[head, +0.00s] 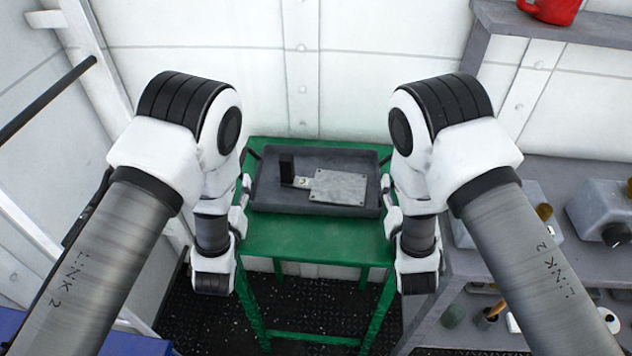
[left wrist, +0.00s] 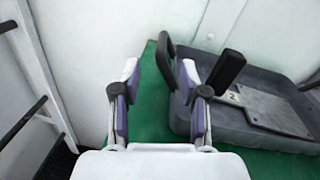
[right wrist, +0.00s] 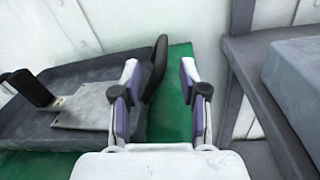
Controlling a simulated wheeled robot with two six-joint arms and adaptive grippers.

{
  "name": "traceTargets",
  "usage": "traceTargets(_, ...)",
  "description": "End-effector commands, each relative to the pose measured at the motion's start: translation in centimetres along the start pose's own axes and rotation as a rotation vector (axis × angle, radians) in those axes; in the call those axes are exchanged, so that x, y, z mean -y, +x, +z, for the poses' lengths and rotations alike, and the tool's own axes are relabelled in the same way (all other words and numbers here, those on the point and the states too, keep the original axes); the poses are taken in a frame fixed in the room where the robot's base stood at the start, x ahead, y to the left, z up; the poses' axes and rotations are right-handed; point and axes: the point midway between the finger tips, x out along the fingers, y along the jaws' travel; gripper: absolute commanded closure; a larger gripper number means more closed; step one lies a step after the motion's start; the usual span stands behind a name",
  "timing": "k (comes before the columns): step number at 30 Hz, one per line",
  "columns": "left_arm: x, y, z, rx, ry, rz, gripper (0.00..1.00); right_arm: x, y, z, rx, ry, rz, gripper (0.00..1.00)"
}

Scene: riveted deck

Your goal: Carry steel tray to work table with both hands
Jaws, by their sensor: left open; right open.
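The dark grey steel tray (head: 270,199) sits flat on a green table (head: 300,239). A flat metal plate (head: 338,187) and an upright black block (head: 287,167) with a small numbered tag lie in it. My left gripper (left wrist: 160,85) is open at the tray's left end, with the black left handle (left wrist: 166,47) just ahead of its fingertips, towards the right finger. My right gripper (right wrist: 158,80) is open at the right end, with the right handle (right wrist: 155,68) ahead, nearer its left finger. Neither visibly touches a handle. In the head view my forearms partly hide both handles.
A grey shelf unit (head: 533,165) stands close to the green table's right side, holding grey boxes (head: 597,208) and several small items. A red mug (head: 550,10) is on a higher shelf. A white wall is behind the table. A dark rail (head: 45,98) is at left.

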Motion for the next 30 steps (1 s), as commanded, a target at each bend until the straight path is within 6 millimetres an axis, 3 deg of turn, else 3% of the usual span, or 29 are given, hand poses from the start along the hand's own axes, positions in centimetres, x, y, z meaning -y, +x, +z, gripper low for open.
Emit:
traceTargets(10,0.0,5.5,0.1,0.002,-0.001,0.001,0.57,0.0,5.5,0.0,0.002,0.001,0.000,0.57)
traceTargets(21,0.0,6.3,0.0,0.000,0.000,0.000,0.57,0.0,6.3,0.0,-0.001,0.000,0.000,0.57)
traceTargets(23,0.0,6.3,0.0,0.000,0.000,0.000,0.74,0.0,6.3,0.0,-0.001,0.000,0.000,0.74)
traceTargets(25,0.0,6.3,0.0,0.000,0.000,0.000,0.99,0.0,6.3,0.0,-0.001,0.000,0.000,0.99)
traceTargets(30,0.0,6.3,0.0,-0.001,0.000,0.000,1.00,0.0,6.3,0.0,-0.001,-0.001,0.001,1.00)
